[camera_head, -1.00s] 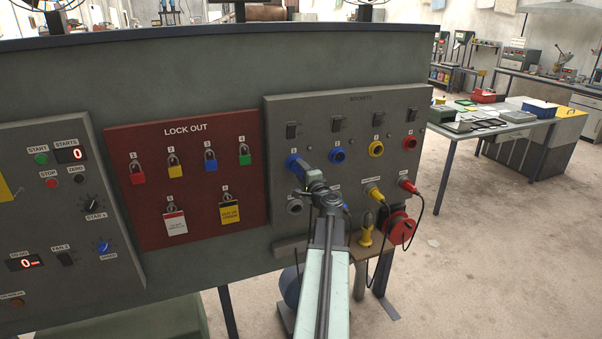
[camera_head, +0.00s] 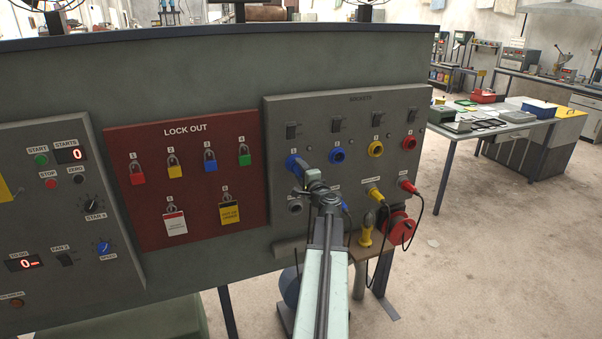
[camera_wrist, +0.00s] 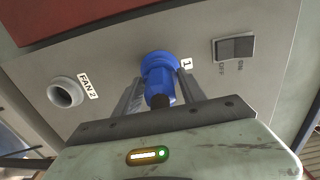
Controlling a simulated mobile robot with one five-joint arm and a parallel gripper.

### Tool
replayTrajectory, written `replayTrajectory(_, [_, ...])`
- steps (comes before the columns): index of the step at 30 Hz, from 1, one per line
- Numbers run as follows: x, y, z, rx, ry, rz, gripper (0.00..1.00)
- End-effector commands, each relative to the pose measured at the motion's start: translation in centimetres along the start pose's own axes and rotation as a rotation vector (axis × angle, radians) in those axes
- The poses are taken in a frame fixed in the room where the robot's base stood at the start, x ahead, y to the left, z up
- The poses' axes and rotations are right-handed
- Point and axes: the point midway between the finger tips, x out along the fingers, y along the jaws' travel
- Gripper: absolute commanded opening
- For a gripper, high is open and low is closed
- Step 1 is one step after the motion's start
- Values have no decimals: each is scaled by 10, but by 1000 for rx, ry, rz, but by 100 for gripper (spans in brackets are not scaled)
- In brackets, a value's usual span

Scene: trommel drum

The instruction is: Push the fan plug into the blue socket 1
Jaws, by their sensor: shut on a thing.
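The blue socket 1 (camera_head: 293,160) is at the left end of the upper socket row on the grey panel. My gripper (camera_head: 305,172) is at this socket. In the wrist view my gripper (camera_wrist: 158,108) has its fingers on both sides of a blue plug (camera_wrist: 160,88) and is shut on it. The plug's front end lies at the socket beside the label "1"; no gap shows between plug and socket. How deep it sits cannot be told. The plug's dark rear end points towards my gripper. A label "FAN 2" stands by an empty grey holder (camera_wrist: 66,91).
A second blue socket (camera_head: 338,156), a yellow socket (camera_head: 376,149) and a red socket (camera_head: 410,142) are to the right. Switches are above them. The padlock board (camera_head: 188,208) is left.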

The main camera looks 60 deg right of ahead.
Motion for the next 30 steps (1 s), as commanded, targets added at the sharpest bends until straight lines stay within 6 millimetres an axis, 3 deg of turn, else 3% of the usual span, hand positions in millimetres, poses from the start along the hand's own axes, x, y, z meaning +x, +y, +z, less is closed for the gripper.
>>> replayTrajectory(2, [2, 0, 0, 0, -1, 0, 0])
replayTrajectory(3, [2, 0, 1, 0, -1, 0, 54])
replayTrajectory(5, [2, 0, 1, 0, -1, 0, 70])
replayTrajectory(6, [2, 0, 1, 0, -1, 0, 73])
replayTrajectory(19, [-7, 0, 1, 0, -1, 0, 73])
replayTrajectory(30, [-69, 0, 2, 0, 0, 0, 73])
